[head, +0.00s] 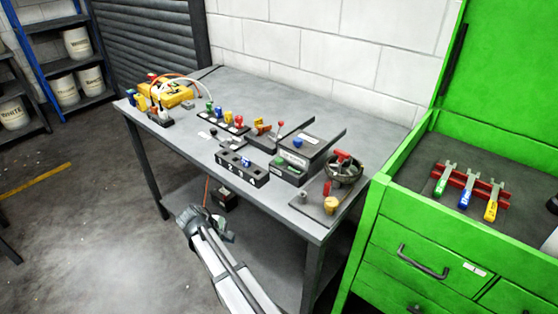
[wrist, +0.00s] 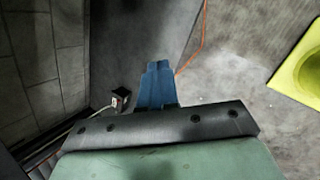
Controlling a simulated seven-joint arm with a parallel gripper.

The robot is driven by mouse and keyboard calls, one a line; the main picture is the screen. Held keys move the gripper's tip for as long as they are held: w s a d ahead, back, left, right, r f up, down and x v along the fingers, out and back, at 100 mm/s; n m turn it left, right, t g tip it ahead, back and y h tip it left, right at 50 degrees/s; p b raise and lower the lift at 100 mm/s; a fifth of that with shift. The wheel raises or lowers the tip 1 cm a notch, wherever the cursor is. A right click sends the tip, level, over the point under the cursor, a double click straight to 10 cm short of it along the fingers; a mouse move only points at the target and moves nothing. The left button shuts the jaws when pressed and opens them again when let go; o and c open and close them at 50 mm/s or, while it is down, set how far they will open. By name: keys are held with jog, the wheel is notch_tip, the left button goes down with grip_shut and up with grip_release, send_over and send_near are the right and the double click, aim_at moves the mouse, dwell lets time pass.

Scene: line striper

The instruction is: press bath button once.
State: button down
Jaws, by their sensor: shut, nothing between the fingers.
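I cannot make out any lettering that names the bath button. A dark box (head: 290,168) with a pale label and a green label stands toward the right of the workbench (head: 180,140). A blue knob (head: 297,142) sits above it on a dark, flat unit. My gripper (head: 188,214) is low in front of the workbench, below its top and apart from these things. In the wrist view its blue fingers (wrist: 157,68) are together and empty. The wrist view shows none of the bench-top controls.
A black block (head: 242,168) with several holes lies near the bench's front edge. Coloured knobs (head: 225,116) stand behind it. A red-handled wheel (head: 344,168) is at the right end. A green cabinet (head: 430,235) stands close on the right. A small box (head: 226,198) sits under the bench.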

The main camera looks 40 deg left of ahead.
jog(key=s+a+r+n+y, duration=0.2)
jog(key=s+a+r, duration=0.2)
jog(key=a+r, duration=0.8)
notch_tip(320, 180, up, 26)
jog(key=m+t+h, duration=0.3)
jog(key=h, duration=0.2)
send_over(279, 161)
jog(key=shift+s+a, duration=0.2)
jog(key=shift+a, duration=0.15)
jog(key=shift+f, duration=4.45)
